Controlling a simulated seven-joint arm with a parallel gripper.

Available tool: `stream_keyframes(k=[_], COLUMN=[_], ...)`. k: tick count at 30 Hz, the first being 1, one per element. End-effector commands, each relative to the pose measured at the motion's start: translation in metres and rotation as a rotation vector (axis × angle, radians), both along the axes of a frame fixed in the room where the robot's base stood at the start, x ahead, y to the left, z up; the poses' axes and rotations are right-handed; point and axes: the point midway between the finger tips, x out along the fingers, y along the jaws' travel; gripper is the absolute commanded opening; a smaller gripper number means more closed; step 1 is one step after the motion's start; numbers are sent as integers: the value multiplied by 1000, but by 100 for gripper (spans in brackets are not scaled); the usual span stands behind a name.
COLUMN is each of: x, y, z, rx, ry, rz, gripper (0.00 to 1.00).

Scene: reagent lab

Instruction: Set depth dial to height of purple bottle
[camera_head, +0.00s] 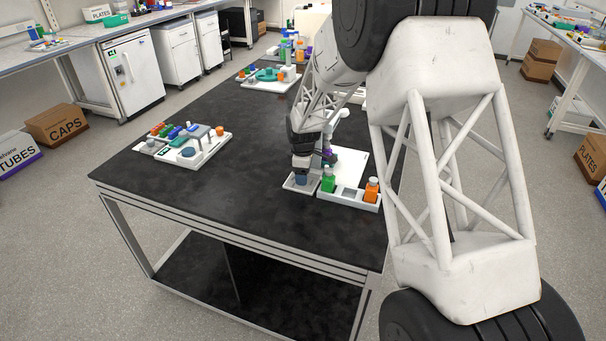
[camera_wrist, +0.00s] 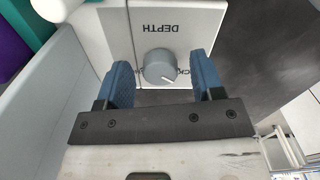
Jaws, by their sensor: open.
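The depth dial (camera_wrist: 160,66) is a round grey knob with a white pointer line, on a white panel (camera_wrist: 205,18) marked DEPTH, upside down in the wrist view. My gripper (camera_wrist: 162,82) is open, with one blue finger on each side of the dial and a gap visible on both sides. In the head view my gripper (camera_head: 301,174) points down at the white station near the table's front right; the dial is hidden there. The purple bottle (camera_head: 327,153) shows in part beside my arm, behind the green bottle (camera_head: 328,184). A purple shape also shows at the wrist view's upper left (camera_wrist: 12,48).
An orange bottle (camera_head: 371,189) stands in the white tray (camera_head: 350,204) with the green bottle. A white rack station (camera_head: 212,148) with several coloured items stands on the left of the black table (camera_head: 240,200). The table's middle is clear.

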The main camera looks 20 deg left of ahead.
Motion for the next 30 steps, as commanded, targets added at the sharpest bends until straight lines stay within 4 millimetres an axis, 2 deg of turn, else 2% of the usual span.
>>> stream_keyframes(k=[8, 15, 18, 30], x=[0, 0, 0, 0], y=[0, 0, 0, 0], z=[0, 0, 0, 0], rx=[0, 0, 0, 0], ry=[0, 0, 0, 0], rz=[0, 0, 0, -61], gripper=[60, 23, 12, 12])
